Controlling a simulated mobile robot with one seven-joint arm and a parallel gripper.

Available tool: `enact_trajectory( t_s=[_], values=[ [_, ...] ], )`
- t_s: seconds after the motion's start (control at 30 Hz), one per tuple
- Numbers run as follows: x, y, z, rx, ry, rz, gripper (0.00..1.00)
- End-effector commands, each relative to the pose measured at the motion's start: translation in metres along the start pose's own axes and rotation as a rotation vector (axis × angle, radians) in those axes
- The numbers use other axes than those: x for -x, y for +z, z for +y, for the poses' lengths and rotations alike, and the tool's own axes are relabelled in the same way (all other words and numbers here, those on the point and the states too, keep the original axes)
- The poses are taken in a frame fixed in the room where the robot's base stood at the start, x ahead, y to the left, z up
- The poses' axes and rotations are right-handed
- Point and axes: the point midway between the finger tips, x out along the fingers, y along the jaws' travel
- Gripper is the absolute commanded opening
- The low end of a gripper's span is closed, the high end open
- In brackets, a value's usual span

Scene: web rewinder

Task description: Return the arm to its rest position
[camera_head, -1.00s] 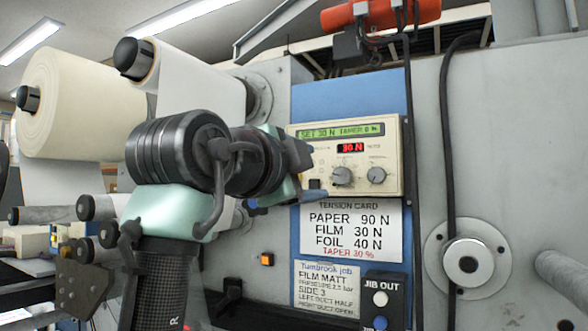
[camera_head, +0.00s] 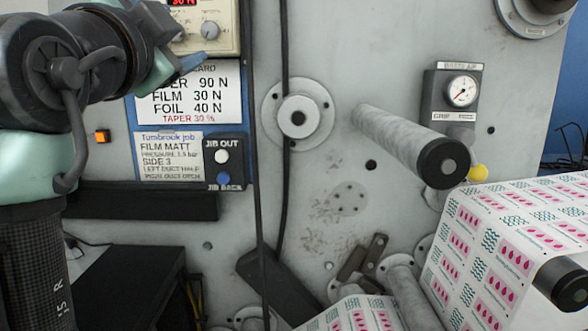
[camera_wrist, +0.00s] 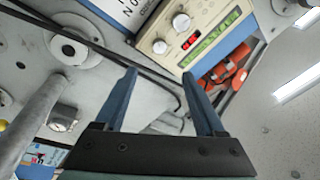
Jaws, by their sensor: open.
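My gripper (camera_wrist: 163,100) is open and empty in the wrist view, its two blue fingers apart. Beyond the fingers is the machine's grey side wall, with the cream tension control box (camera_wrist: 187,30) above them, close to the fingers in the picture. In the head view my arm fills the left side. A blue fingertip of my gripper (camera_head: 195,62) shows just below the control box (camera_head: 212,30), in front of the panel. I cannot tell whether it touches anything. The box's upper part is out of the head view.
Below the box are the tension card (camera_head: 190,95), the job card (camera_head: 168,157) and the jib buttons (camera_head: 222,160). A grey roller (camera_head: 400,140) juts out from the wall. A pressure gauge (camera_head: 461,91) and printed web (camera_head: 490,240) are at right. Black cables hang down the wall.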

Motion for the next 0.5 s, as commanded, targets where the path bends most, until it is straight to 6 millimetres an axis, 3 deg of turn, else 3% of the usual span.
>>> enact_trajectory(
  t_s=[0.03,0.2,0.33,0.5],
  values=[
    [0.009,-0.012,0.033,0.104,-0.038,0.056,0.72],
    [0.064,-0.056,0.087,0.462,-0.178,0.246,0.72],
    [0.117,-0.081,0.111,0.696,-0.241,0.393,0.72],
    [0.171,-0.099,0.121,0.882,-0.275,0.53,0.72]
  ],
)
